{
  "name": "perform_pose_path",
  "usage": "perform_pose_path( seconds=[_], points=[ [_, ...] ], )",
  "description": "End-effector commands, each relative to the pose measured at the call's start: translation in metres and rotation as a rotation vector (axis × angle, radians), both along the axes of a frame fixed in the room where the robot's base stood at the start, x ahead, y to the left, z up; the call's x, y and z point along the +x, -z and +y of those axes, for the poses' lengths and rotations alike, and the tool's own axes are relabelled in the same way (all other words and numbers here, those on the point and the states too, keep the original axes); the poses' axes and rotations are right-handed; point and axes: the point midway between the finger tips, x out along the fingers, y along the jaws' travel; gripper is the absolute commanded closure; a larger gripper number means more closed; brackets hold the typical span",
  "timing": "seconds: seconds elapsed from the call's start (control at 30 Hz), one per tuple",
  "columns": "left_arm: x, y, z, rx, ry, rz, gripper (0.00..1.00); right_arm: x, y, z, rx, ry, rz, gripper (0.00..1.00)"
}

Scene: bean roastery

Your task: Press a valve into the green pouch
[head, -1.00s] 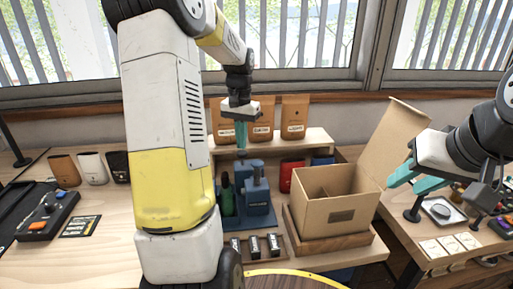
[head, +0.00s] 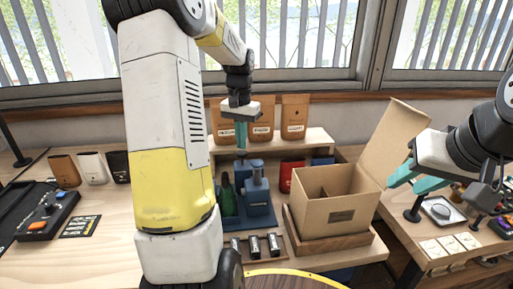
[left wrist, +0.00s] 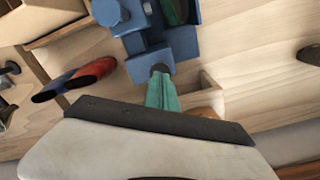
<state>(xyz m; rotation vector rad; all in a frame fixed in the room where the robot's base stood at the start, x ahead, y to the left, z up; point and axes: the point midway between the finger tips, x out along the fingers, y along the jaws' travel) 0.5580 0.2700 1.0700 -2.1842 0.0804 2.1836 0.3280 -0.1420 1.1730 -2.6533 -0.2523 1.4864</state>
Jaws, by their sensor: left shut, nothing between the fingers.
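The blue valve press (head: 258,205) stands on the bench behind my left arm. The green pouch (head: 226,196) is upright at its left side, partly hidden by my arm. My left gripper (head: 241,147) is shut and empty, pointing down just above the press's upper part. In the left wrist view the teal fingertips (left wrist: 160,76) meet or nearly meet a dark round knob on the blue press (left wrist: 150,60); contact is unclear. The green pouch (left wrist: 176,10) shows at the top edge. My right gripper (head: 416,184) is open and empty at the right. I cannot make out a valve.
An open cardboard box (head: 340,215) stands right of the press. Small dark canisters (head: 254,246) sit in front of it. Brown pouches (head: 295,115) stand on the shelf behind. A red pouch (head: 287,175) is between press and box.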

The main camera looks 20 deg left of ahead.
Motion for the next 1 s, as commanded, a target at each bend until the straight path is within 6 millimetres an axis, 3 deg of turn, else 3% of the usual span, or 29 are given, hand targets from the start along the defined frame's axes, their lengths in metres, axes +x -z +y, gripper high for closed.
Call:
perform_pose_path(
  seconds=[1.0],
  points=[
    [0.0,0.032,0.0,-0.001,0.0,0.002,1.0,0.0,0.0,0.0,0.0,0.0,0.0,0.64]
  ],
)
